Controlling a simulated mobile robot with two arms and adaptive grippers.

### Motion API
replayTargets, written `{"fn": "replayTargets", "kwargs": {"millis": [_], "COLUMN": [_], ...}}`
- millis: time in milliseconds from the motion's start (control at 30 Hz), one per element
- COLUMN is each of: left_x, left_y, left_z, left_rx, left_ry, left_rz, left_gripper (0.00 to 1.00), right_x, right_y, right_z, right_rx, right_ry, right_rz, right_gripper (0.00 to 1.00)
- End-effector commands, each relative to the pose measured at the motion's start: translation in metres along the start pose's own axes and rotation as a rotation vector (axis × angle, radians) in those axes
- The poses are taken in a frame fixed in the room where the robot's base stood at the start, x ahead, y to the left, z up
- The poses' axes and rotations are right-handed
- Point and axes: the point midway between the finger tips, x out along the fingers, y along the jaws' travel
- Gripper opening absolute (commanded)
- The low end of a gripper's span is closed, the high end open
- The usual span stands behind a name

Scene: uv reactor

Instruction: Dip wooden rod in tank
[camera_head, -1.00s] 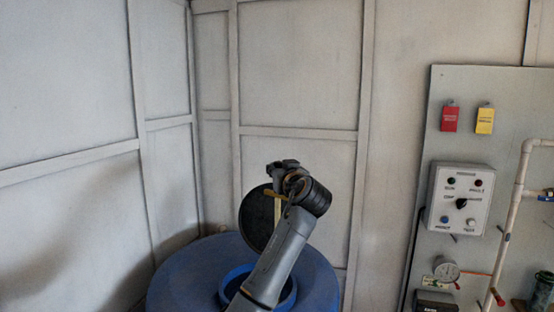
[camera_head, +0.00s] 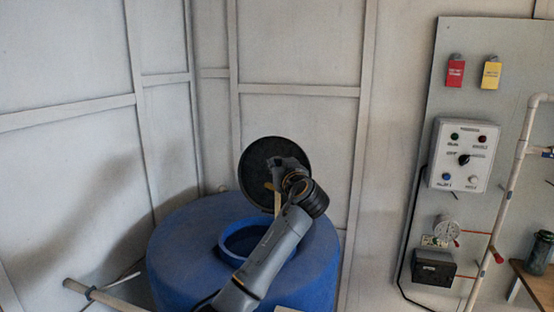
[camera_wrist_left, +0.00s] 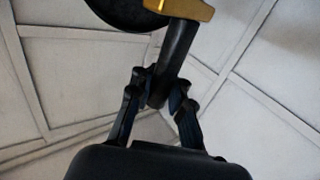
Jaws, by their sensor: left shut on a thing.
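The blue tank (camera_head: 185,255) stands at bottom centre in the head view. Its round opening has a raised blue rim (camera_head: 227,248); my left arm covers part of it. The rod's lower end is partly hidden by my arm. My right gripper is out of view.
A round dark lid (camera_head: 258,160) stands upright behind the opening, close behind the gripper in the picture. A panel (camera_head: 440,100) with a control box (camera_head: 463,155) and pipes is on the right. A pale pole (camera_head: 115,300) shows at bottom left.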

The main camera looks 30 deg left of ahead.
Motion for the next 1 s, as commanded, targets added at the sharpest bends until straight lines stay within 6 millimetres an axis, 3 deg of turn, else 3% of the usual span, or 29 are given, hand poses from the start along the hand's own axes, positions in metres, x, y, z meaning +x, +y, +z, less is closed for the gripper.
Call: {"fn": "replayTargets", "kwargs": {"millis": [33,1000], "left_x": [0.000,0.000], "left_y": [0.001,0.001], "left_z": [0.015,0.149], "left_rx": [-0.001,0.000], "left_ry": [0.000,0.001], "left_rz": [0.001,0.000], "left_gripper": [0.00,0.00], "right_x": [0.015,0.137], "right_y": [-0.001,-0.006], "right_z": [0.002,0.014], "right_rx": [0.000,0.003], "right_ry": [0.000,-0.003], "right_rz": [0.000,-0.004], "right_gripper": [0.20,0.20]}}
